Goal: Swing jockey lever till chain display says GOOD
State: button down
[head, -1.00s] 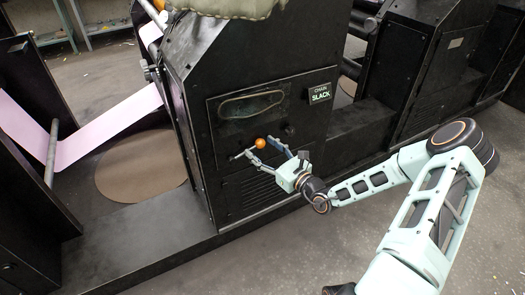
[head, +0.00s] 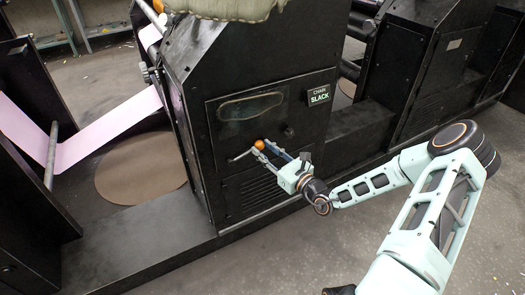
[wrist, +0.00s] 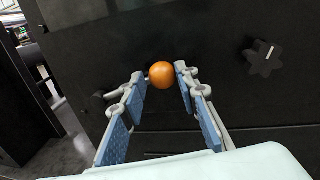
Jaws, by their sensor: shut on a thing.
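The jockey lever is a thin grey bar (head: 240,156) on the black machine's front panel, with an orange ball knob (head: 259,145) at its upper right end. In the wrist view the knob (wrist: 161,75) sits between the fingertips. My gripper (head: 264,151) comes from the lower right and is shut on the knob; its blue-padded fingers (wrist: 160,85) still stand apart by about the knob's width. The finger on the left hides part of the bar in the wrist view. The chain display (head: 319,96), above and right of the lever, reads SLACK.
An oval window (head: 251,105) is above the lever, with a small dark dial (head: 289,131) to its right. Vent slots (head: 250,192) lie below. A low black ledge (head: 160,250) runs along the machine's foot. Open grey floor (head: 290,245) lies in front.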

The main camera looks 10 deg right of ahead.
jog(key=shift+s+a+r+y, duration=0.15)
jog(key=shift+a+y, duration=0.15)
jog(key=shift+a, duration=0.5)
jog(key=shift+a+n+p, duration=0.1)
jog(key=shift+n+p, duration=0.2)
jog(key=shift+s+a+r+n+p, duration=0.1)
jog(key=shift+a+r+n+p, duration=0.25)
jog(key=shift+p, duration=0.7)
jog(key=shift+d, duration=0.15)
jog(key=shift+f, duration=0.1)
jog(key=c, duration=1.1)
grip_release()
jog(key=shift+d, duration=0.2)
jog(key=shift+d, duration=0.1)
